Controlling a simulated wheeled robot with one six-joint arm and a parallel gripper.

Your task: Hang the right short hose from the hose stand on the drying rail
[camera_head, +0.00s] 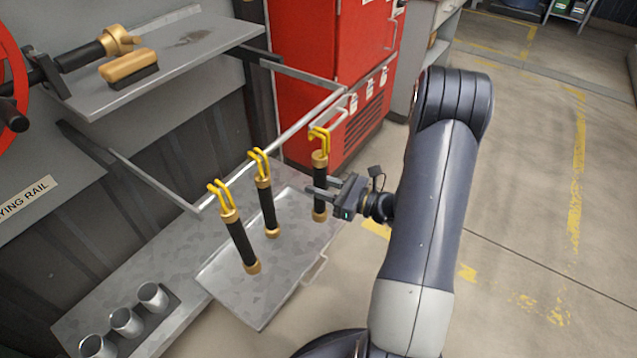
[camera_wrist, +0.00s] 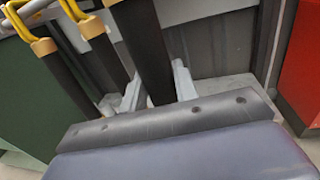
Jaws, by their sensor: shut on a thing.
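My gripper (camera_head: 322,192) is shut on the right short hose (camera_head: 320,184), black with brass ends and a yellow hook on top. The hose is upright. Its hook (camera_head: 319,136) appears slightly in front of and below the far part of the silver drying rail (camera_head: 290,133); I cannot tell if they touch. Two similar hoses, one left (camera_head: 241,243) and one middle (camera_head: 267,208), hang on the rail by their yellow hooks. In the wrist view the held hose (camera_wrist: 146,50) runs between my fingers. The hose stand (camera_head: 172,312) has three empty grey cups.
A metal tray (camera_head: 225,275) with a handle lies under the hoses. A shelf (camera_head: 190,45) with a wooden brush (camera_head: 128,67) is above left. A red cabinet (camera_head: 305,45) stands behind the rail's far end. The floor at right is open.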

